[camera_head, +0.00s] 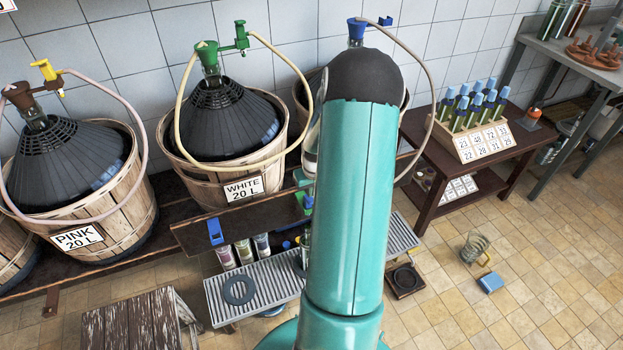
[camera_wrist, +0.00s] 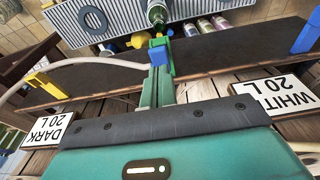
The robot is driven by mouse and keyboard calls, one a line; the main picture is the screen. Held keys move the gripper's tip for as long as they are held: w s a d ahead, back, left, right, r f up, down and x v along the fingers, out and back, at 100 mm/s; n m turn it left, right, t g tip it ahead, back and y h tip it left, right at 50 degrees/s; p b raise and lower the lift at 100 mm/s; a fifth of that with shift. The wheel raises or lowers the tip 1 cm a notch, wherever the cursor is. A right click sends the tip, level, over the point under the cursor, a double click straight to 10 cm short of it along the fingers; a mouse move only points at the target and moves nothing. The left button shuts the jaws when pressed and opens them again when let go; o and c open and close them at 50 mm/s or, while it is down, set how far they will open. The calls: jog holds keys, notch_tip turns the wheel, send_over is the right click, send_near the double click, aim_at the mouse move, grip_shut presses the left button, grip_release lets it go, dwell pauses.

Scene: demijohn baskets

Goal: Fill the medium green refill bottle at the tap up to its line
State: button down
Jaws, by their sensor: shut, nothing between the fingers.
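A green bottle (camera_wrist: 157,14) stands on the grey slatted drip grate (camera_wrist: 120,14); its size and liquid level are unclear. In the head view a slim part of the bottle (camera_head: 306,245) shows left of my arm, over the grate (camera_head: 272,283). My gripper (camera_wrist: 160,58) is shut and empty, its tips beside a blue-and-green fitting at the shelf edge, by the bottle's neck; contact is unclear. A pale hose (camera_wrist: 95,62) runs to this spot. Demijohn taps are green (camera_head: 241,38), yellow (camera_head: 46,70) and blue (camera_head: 384,20).
Basketed demijohns stand behind the dark shelf (camera_head: 235,222), labelled PINK (camera_head: 78,238) and WHITE (camera_head: 244,189). A black ring (camera_head: 238,290) lies on the grate. A wooden stool (camera_head: 130,322) stands at front left. A glass jug (camera_head: 475,248) and blue block (camera_head: 490,283) lie on open floor, right.

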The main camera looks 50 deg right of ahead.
aim_at(310, 199)
jog(key=shift+s+a+f, duration=0.1)
jog(key=shift+s+f, duration=0.1)
jog(key=shift+f, duration=0.6)
jog(key=shift+s+a+f, duration=0.25)
jog(key=shift+s+f, duration=0.1)
jog(key=shift+f, duration=0.2)
jog(key=shift+s+a+f, duration=0.2)
jog(key=shift+s+f, duration=0.15)
jog(key=shift+f, duration=0.15)
dwell(6.2)
